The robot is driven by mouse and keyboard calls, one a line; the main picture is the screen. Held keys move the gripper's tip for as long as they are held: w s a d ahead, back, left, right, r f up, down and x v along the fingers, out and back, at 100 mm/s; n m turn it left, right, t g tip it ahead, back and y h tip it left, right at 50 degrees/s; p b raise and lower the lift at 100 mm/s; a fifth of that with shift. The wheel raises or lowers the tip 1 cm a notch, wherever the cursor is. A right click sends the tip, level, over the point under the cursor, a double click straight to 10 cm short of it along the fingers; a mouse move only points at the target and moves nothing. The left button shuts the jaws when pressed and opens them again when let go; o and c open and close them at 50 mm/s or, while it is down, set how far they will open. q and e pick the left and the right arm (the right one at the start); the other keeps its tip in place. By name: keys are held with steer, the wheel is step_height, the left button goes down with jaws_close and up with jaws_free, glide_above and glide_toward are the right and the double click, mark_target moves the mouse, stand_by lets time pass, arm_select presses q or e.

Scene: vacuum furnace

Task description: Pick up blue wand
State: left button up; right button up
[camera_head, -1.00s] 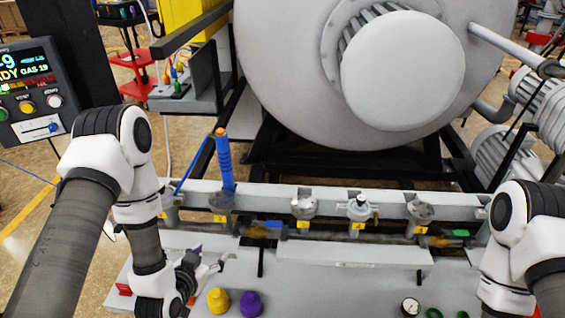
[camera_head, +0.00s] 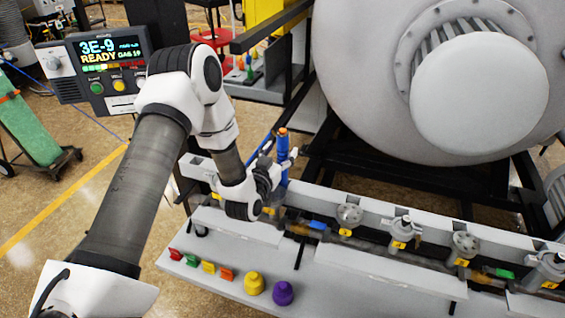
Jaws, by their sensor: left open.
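The blue wand (camera_head: 283,146) stands upright with an orange tip, at the left end of the grey rail in front of the furnace. My left gripper (camera_head: 279,163) is open at the wand, its fingers reaching near the wand's upper middle part. Whether the fingers touch the wand cannot be told. The gripper and wrist hide part of the wand's lower length and its base. My right gripper is not in view.
The grey rail (camera_head: 375,221) carries several round metal fittings. Yellow (camera_head: 254,283) and purple (camera_head: 283,293) knobs and small coloured pieces sit on the front ledge. The large furnace cylinder (camera_head: 360,80) is behind. A control panel (camera_head: 100,70) stands at left.

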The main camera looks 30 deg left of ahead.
arm_select(q)
steer(key=c, duration=0.7)
steer(key=shift+w+d, duration=0.1)
steer(key=shift+d, duration=0.05)
jaws_close()
